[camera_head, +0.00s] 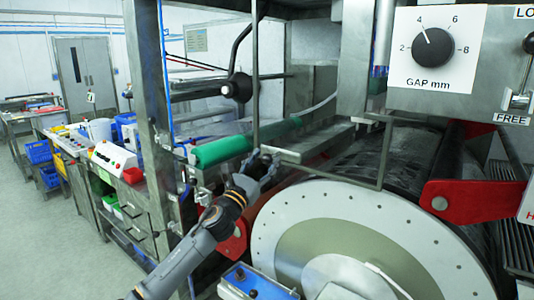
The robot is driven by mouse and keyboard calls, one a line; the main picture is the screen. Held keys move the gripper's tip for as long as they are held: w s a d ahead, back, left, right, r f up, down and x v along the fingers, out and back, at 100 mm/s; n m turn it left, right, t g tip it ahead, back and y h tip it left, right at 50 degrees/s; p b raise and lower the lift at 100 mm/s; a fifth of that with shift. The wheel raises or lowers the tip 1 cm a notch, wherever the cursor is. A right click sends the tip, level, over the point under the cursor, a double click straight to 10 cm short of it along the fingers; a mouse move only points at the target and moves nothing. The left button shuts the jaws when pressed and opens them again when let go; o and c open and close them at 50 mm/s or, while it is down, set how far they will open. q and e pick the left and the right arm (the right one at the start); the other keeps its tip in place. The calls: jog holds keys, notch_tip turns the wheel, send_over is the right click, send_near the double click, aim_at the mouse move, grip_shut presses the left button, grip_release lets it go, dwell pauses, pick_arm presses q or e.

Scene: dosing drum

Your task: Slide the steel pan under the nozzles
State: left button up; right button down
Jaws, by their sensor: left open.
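A long grey steel piece that looks like the pan (325,139) lies above the drum (350,235), beside a green roller (222,151). Its near end has a flat pale edge. My left gripper (266,163) is at this near end, just left of and below the edge. Its fingers look apart, with nothing clearly held; I cannot tell whether they touch the steel. No nozzles can be clearly made out. My right gripper is not in view.
A thin upright rod (255,75) and a bent wire frame (386,155) stand close to the gripper. A red bracket (470,201) and a gap dial panel (437,50) are at right. A bench (105,180) stands at left, beside open floor.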

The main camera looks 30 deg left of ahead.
pick_arm(q)
jog(key=shift+x, duration=0.8)
grip_shut()
jog(key=shift+d, duration=0.1)
jog(key=shift+d, duration=0.1)
jog(key=s+d+p, duration=0.1)
jog(key=d+p, duration=0.3)
jog(key=d, duration=1.6)
jog(key=shift+s+f+p, duration=0.25)
jog(key=shift+s+p, duration=0.05)
jog(key=shift+p, duration=0.1)
